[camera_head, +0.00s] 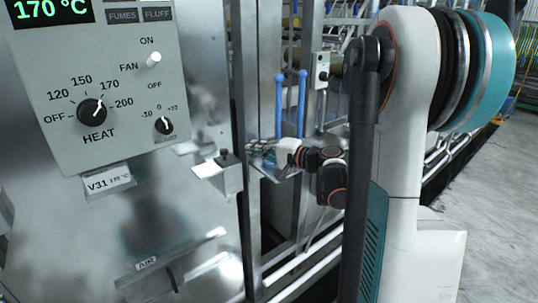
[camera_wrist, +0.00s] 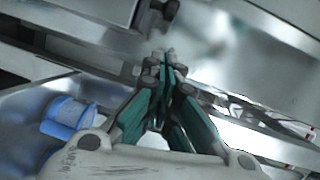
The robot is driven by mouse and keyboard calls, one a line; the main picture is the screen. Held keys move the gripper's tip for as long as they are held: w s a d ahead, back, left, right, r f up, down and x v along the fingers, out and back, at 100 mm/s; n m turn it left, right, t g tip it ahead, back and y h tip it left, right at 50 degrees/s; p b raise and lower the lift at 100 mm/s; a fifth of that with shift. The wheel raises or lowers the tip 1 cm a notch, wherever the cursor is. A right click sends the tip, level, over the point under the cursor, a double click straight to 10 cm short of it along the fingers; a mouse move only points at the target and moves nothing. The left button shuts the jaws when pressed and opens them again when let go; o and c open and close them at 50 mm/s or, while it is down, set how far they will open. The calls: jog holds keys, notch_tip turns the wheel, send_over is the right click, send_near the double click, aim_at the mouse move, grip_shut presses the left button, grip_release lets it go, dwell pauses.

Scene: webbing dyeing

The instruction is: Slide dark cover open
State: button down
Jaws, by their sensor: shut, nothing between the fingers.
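I cannot surely pick out a dark cover in either view. A metal bracket (camera_head: 221,176) with a small dark knob (camera_head: 226,157) on top sticks out from the steel wall below the control box. A dark knob also shows at the top of the wrist view (camera_wrist: 168,9), just beyond my fingertips. My gripper (camera_head: 256,149) is close to the right of the bracket, shut and empty. In the wrist view its green-padded fingers (camera_wrist: 163,58) meet at the tips, apparently short of the knob; contact cannot be told.
A control box (camera_head: 110,85) reading 170 °C hangs at the upper left. An "AIR" label (camera_head: 146,263) sits by a slot low on the steel wall. Blue handles (camera_head: 280,105) stand behind my gripper, and a blue cylinder (camera_wrist: 70,112) lies left in the wrist view. Floor (camera_head: 500,190) is clear at right.

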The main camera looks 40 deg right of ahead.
jog(key=w+a, duration=0.1)
jog(key=a+b, duration=0.1)
jog(key=w+a, duration=0.1)
jog(key=a, duration=0.1)
jog(key=shift+w+f, duration=0.3)
jog(key=shift+f, duration=0.05)
jog(key=a, duration=0.7)
jog(key=shift+s+a, duration=0.1)
